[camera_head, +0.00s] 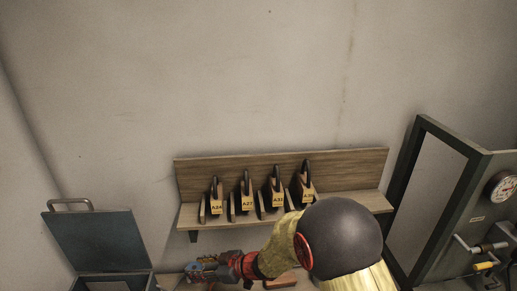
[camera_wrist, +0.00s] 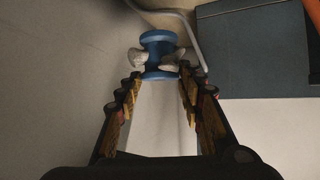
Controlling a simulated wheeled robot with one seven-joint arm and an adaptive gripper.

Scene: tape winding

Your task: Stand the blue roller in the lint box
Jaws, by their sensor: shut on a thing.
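The blue roller (camera_wrist: 158,38), a spool with wide flanges and a narrower middle, is between my gripper's pale fingertips (camera_wrist: 155,60) in the wrist view. My gripper is shut on its waist, with the flanges above and below the fingertips.
A wooden wall shelf (camera_head: 345,197) holds several dark tools with tags. A grey cabinet (camera_head: 455,210) with a gauge (camera_head: 503,188) and valves stands at the right. In the wrist view a metal handle (camera_wrist: 190,32) and a blue-grey panel (camera_wrist: 255,50) are close right of the roller.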

